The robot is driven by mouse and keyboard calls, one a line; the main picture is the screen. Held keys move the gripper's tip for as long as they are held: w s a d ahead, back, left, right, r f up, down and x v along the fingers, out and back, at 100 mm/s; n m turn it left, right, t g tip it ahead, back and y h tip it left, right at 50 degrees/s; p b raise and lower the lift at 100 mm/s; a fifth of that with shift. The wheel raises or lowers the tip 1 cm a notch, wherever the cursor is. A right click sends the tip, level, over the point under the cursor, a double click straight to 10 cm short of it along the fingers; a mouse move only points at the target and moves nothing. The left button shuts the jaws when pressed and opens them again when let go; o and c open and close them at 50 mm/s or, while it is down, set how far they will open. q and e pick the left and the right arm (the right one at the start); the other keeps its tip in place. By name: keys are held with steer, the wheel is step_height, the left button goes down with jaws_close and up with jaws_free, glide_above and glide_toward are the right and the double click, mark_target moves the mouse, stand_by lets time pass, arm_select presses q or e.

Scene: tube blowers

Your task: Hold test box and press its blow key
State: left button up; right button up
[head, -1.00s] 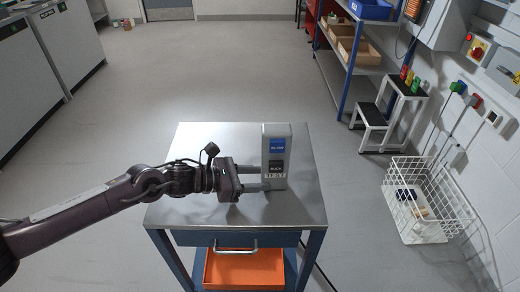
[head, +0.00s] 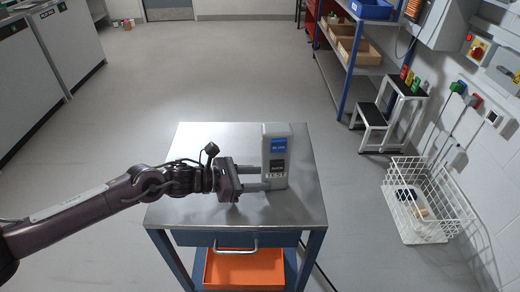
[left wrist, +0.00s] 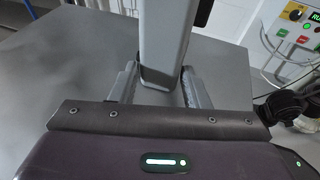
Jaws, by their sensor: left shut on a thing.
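The test box (head: 275,158), a tall grey upright block, stands on the metal tabletop. Its front has a blue panel (head: 278,145) near the top, a black panel (head: 277,165) below it, and lettering that reads TEST near the bottom. My left gripper (head: 264,178) reaches in from the left and is shut on the lower part of the box. In the left wrist view the box (left wrist: 163,45) stands between the two fingers, its labelled face not readable. My right gripper is not in view.
The small table (head: 190,140) is otherwise clear on top. Below it are a drawer handle (head: 235,248) and an orange tray (head: 245,270). To the right stand a white wire basket (head: 430,205), a step stool (head: 385,120) and a blue-framed shelf (head: 350,75).

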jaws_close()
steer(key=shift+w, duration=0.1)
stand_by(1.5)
